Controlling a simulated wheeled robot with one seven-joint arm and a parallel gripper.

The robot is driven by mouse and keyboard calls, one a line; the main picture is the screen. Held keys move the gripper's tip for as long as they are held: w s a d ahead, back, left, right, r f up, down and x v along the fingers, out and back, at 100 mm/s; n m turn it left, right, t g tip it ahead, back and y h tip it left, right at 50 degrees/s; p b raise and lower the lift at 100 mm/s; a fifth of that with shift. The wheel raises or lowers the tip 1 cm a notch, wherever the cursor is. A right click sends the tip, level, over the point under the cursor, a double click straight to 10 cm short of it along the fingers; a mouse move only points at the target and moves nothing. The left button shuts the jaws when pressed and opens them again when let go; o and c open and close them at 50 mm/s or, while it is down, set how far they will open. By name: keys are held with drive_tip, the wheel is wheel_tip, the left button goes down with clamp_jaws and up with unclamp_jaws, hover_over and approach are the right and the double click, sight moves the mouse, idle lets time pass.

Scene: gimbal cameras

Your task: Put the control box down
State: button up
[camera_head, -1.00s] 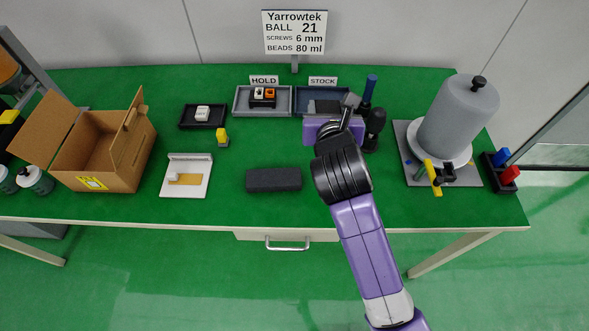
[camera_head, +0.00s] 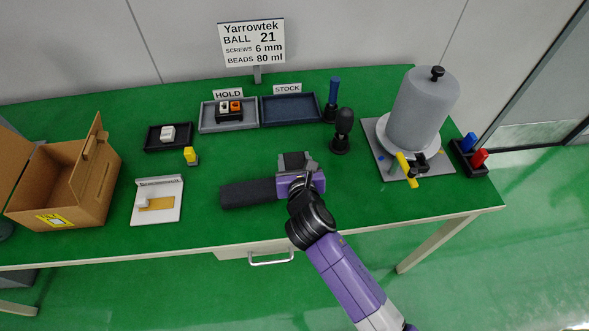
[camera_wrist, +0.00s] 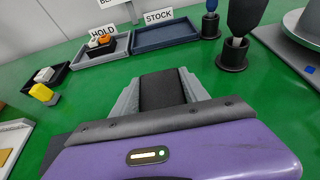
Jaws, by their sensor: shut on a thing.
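My gripper (camera_head: 297,166) is shut on a dark block, which I take to be the control box (camera_head: 291,160). In the wrist view, the control box (camera_wrist: 161,91) shows its dark, plain face between the two grey fingers (camera_wrist: 160,92). My purple gripper body hides its near end. It is over the front middle of the green table (camera_head: 215,235), just right of a long dark grey block (camera_head: 247,193). I cannot tell how high the box is above the table, or whether it touches it.
The STOCK tray (camera_head: 318,118) looks empty. The HOLD tray (camera_head: 206,128) contains a black holder with white and orange parts. Upright tools (camera_head: 341,130) stand right of STOCK. A large grey cylinder (camera_head: 423,110) is at right, an open carton (camera_head: 60,185) at left. Green surface is clear behind the gripper.

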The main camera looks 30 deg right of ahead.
drive_tip(key=shift+f+b, duration=0.35)
drive_tip(key=shift+f, duration=1.5)
drive_tip(key=shift+f, duration=0.15)
drive_tip(key=o, duration=1.2)
